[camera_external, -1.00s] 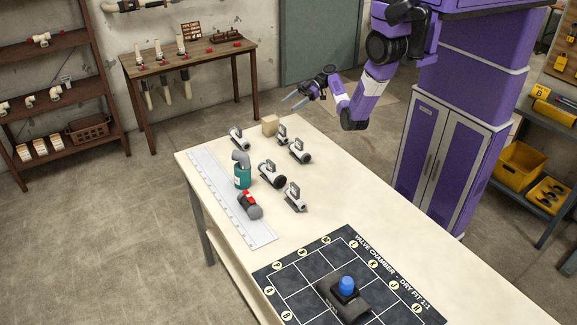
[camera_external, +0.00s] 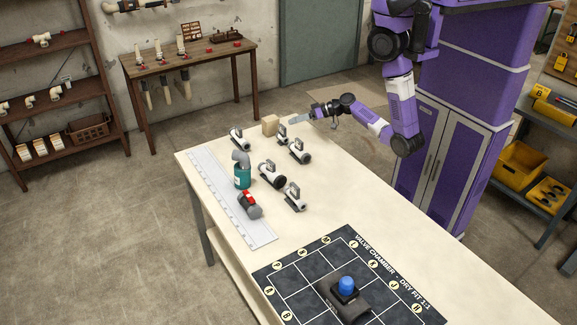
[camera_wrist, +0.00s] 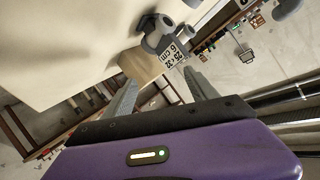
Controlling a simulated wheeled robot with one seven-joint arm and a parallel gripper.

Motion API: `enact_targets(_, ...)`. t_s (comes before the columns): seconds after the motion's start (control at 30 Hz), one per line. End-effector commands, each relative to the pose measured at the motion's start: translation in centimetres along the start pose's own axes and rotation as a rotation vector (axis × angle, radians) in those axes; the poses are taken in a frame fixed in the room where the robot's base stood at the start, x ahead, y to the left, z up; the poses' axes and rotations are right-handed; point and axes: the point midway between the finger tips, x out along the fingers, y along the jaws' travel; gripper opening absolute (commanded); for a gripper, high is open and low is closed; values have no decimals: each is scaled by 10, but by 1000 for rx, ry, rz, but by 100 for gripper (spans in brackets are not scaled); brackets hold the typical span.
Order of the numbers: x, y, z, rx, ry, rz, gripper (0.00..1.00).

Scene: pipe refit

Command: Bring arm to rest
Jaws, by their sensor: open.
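My gripper (camera_external: 303,117) is at the far edge of the workbench, just right of a small tan block (camera_external: 270,125). My arm is purple with a white and dark wrist, bent at a low elbow beside the bench. In the wrist view my gripper (camera_wrist: 160,90) has its two grey fingers spread apart with nothing held between them. Beyond the fingers, the wrist view shows a grey fitting (camera_wrist: 158,38) with a label reading about 25 x 32, 6 cm, and the tan block (camera_wrist: 140,64) beside it.
A dark mat (camera_external: 300,262) with a blue-topped part (camera_external: 346,288) covers the near end. The bench's right middle is clear.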

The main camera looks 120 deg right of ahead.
Motion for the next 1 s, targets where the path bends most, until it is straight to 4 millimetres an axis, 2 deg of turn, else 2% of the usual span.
enact_targets(0.03,-6,-11,9,38,-1,15,67)
enact_targets(0.2,-26,-44,39,182,11,72,67)
enact_targets(0.47,-79,-92,68,317,33,119,67)
enact_targets(0.77,-113,-180,102,-153,-76,-106,67)
enact_targets(1.0,-161,-250,114,-491,-72,-402,67)
